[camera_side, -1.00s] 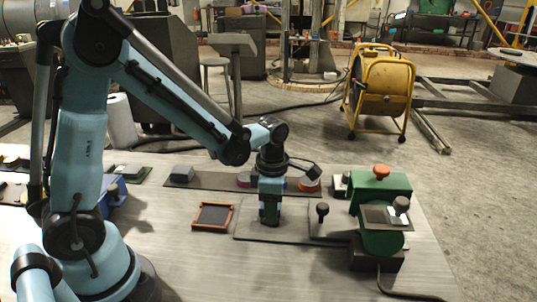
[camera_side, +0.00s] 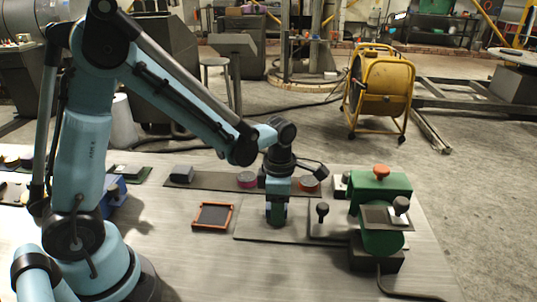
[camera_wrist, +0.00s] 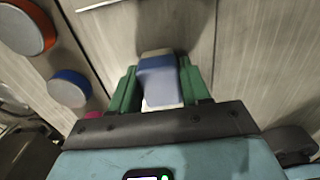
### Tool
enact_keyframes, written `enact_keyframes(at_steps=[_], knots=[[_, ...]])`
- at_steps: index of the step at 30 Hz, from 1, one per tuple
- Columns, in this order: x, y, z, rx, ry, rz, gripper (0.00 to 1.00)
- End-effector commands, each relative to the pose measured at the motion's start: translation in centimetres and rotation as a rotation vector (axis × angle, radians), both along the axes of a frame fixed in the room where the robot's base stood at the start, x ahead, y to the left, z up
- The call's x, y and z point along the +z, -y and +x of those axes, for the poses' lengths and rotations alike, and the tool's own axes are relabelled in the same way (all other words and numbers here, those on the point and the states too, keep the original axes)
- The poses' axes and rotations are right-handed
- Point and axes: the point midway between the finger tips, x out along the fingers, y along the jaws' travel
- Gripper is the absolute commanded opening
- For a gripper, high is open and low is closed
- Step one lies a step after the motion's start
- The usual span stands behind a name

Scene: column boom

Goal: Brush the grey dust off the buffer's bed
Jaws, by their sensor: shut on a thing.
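The green buffer (camera_side: 383,185) stands at the right of the bench in the side view, with an orange knob on top and a flat grey bed (camera_side: 374,216) at its front. Dust on the bed is too small to make out. My gripper (camera_side: 276,219) points down left of the buffer, over the dark mat. In the wrist view its green fingers are shut on a blue-grey block with a pale end (camera_wrist: 160,78), which looks like the brush. The fingers hide the held thing in the side view.
An orange-rimmed tray (camera_side: 212,216) lies left of my gripper. A black-knobbed lever (camera_side: 322,212) stands between gripper and buffer. Behind, a dark strip holds a grey block (camera_side: 181,174), a purple disc (camera_side: 247,180) and an orange disc (camera_side: 310,184). A blue disc (camera_wrist: 68,88) shows in the wrist view.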

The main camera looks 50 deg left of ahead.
Motion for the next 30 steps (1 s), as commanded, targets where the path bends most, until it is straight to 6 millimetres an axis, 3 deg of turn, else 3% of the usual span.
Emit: enact_keyframes(at_steps=[20, 23, 30], knots=[[0.0, -4.4, -4.4, 0.002, -0.001, 0.001, 0.18], [0.1, -5.1, -3.9, 0.002, -0.001, 0.001, 0.18], [0.0, -3.5, -2.3, -0.004, -0.001, 0.001, 0.18]])
